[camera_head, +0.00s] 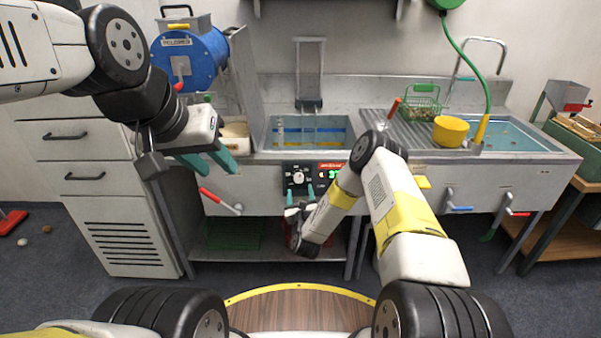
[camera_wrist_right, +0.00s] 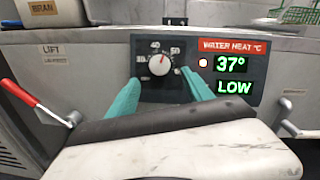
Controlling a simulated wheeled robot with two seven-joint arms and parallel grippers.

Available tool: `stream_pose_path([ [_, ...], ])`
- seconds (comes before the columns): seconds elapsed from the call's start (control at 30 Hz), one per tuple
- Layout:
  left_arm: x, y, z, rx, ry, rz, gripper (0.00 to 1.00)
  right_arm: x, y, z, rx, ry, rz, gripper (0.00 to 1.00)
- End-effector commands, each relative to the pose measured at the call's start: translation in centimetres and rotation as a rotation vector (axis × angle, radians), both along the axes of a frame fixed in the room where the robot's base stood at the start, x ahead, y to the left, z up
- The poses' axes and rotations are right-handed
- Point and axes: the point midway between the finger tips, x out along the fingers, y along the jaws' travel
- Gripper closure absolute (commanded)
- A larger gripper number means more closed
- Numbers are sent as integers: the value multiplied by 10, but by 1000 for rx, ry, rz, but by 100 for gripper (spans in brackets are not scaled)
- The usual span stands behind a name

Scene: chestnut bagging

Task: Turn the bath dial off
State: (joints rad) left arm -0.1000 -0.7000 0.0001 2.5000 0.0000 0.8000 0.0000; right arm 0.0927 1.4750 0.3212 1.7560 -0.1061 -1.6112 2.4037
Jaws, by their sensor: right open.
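The bath dial (camera_wrist_right: 159,65) is a round white knob with a red pointer on a dark panel (camera_wrist_right: 180,45) marked with numbers. The pointer is tilted to the upper right. The dial also shows in the head view (camera_head: 299,177) on the front of the sink unit. A display beside it reads 37° and LOW (camera_wrist_right: 233,76) in green. My right gripper (camera_wrist_right: 160,88) is open, its teal fingers to either side of and just below the dial; I cannot tell whether they touch the panel. My left gripper (camera_head: 208,163) is raised at the left, its teal fingers apart and empty.
A red-handled lever (camera_head: 220,202) sticks out left of the dial panel. The water bath (camera_head: 310,130) lies above it. A blue drum (camera_head: 190,60), a green basket (camera_head: 422,102) and a yellow bowl (camera_head: 451,130) stand around the sink top.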

Motion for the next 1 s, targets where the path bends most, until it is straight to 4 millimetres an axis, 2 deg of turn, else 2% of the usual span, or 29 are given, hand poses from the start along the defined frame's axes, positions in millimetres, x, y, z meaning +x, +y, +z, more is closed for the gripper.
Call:
stream_pose_path([
  [0.2,0,0,0,0,0,0,64,37,2,2,-4,-4,1,41],
  [0.4,0,0,0,0,0,0,64,60,4,2,-3,-2,1,41],
  [0.77,0,0,0,0,0,0,64,66,4,1,-4,0,2,41],
  [1.0,0,0,0,0,0,0,64,66,4,1,-4,0,2,88],
])
